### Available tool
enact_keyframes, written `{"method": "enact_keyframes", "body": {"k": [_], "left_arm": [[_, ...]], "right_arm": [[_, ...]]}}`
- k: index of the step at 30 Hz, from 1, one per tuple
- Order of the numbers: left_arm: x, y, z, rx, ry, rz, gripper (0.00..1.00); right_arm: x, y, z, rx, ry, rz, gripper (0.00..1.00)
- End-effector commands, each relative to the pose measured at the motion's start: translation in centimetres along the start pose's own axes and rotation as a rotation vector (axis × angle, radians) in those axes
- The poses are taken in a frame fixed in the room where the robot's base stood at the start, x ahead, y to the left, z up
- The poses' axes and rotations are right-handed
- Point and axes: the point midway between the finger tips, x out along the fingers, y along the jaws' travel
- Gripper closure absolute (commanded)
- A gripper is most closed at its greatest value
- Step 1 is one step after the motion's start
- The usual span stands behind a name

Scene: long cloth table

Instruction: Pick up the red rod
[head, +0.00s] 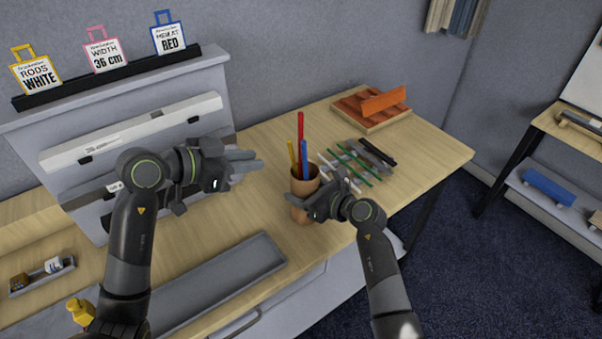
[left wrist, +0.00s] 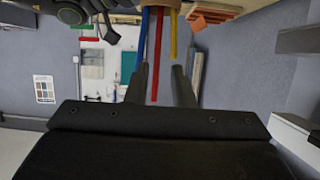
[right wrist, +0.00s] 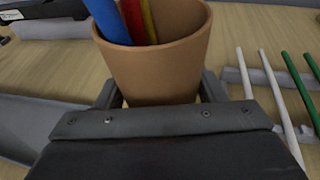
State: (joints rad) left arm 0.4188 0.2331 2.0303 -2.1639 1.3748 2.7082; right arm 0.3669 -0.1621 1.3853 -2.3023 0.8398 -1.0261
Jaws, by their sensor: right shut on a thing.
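The red rod (head: 300,128) stands up out of a brown cup (head: 304,184), with a yellow rod (head: 291,155) and a blue rod (head: 304,155) beside it. My right gripper (head: 312,196) is shut on the cup; its fingers lie on either side of the cup (right wrist: 150,65) in the right wrist view. My left gripper (head: 252,160) is open and empty, left of the cup and apart from the rods. In the left wrist view the red rod (left wrist: 157,60) shows between its fingers, upside down. I cannot tell whether the cup rests on the table.
Green, white and black rods (head: 352,165) lie on a rack right of the cup. An orange tray (head: 372,112) is behind them. A long grey tray (head: 215,285) lies in front. Cards reading white, 36 cm and red (head: 168,37) stand on a ledge behind.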

Motion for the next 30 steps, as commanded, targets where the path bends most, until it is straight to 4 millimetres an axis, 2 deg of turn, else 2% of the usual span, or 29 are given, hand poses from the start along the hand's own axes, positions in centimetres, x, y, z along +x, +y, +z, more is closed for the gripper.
{"method": "enact_keyframes", "body": {"k": [10, 17, 24, 30], "left_arm": [[5.0, 0.1, -0.1, -0.004, 0.005, 0.005, 0.78], [6.7, 0.1, 0.0, -0.002, 0.004, 0.003, 0.78], [10.1, 0.3, 0.2, -0.002, 0.004, 0.004, 0.78], [11.5, 0.2, 0.2, -0.001, 0.002, 0.002, 0.78]], "right_arm": [[0.0, 0.0, 0.0, 0.000, -0.001, 0.000, 0.59], [0.0, 0.0, 0.0, 0.000, 0.000, 0.000, 0.59], [0.0, 0.0, 0.0, 0.000, -0.001, 0.000, 0.59], [0.0, 0.0, 0.0, 0.000, 0.000, 0.000, 0.59]]}}
